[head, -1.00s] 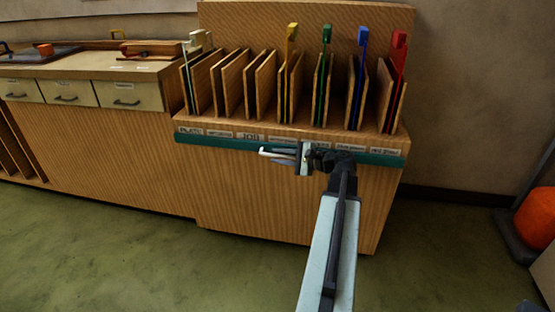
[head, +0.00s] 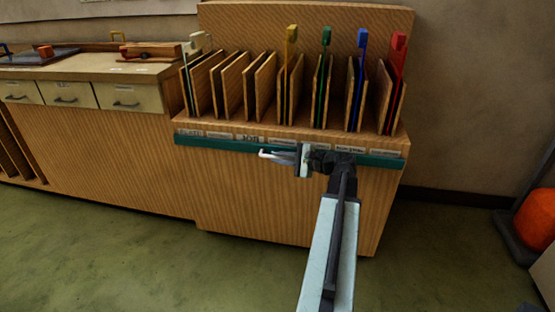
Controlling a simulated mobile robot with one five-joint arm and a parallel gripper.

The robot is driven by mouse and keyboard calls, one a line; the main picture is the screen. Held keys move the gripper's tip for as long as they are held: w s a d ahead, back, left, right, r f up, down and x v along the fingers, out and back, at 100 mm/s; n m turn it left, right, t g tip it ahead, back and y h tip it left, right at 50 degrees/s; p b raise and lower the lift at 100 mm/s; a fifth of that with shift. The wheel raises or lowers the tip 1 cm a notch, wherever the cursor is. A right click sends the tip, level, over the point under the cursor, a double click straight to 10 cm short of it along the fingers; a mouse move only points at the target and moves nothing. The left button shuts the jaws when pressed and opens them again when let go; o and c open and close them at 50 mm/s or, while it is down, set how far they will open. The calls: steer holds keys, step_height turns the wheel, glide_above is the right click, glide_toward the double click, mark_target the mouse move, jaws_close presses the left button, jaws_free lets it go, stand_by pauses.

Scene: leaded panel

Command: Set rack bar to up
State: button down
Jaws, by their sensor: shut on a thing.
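The rack bar (head: 222,144) is a long teal strip across the front of the wooden rack (head: 300,14), just below a row of small labels. It runs level with the rack's front edge, below the slots. My gripper (head: 272,155) reaches in from the lower right and lies across the middle of the bar. Its pale fingers point left and are shut on the bar. The exact contact is small and partly hidden by the gripper body.
Upright boards fill the rack slots; several carry yellow, green, blue (head: 362,38) and red (head: 398,42) tabs. A wooden counter with drawers (head: 128,95) stands at left. An orange object (head: 536,218) is at far right. The green floor in front is clear.

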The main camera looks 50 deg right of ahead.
steer(key=shift+s, duration=0.1)
stand_by(0.8)
step_height(320, 180, up, 11)
steer(key=p, duration=1.1)
steer(key=shift+r+p, duration=0.2)
steer(key=shift+p, duration=0.1)
steer(key=c, duration=1.7)
jaws_free()
steer(key=shift+r, duration=0.1)
steer(key=p+v, duration=0.1)
steer(key=v, duration=0.6)
steer(key=shift+s+p, duration=0.3)
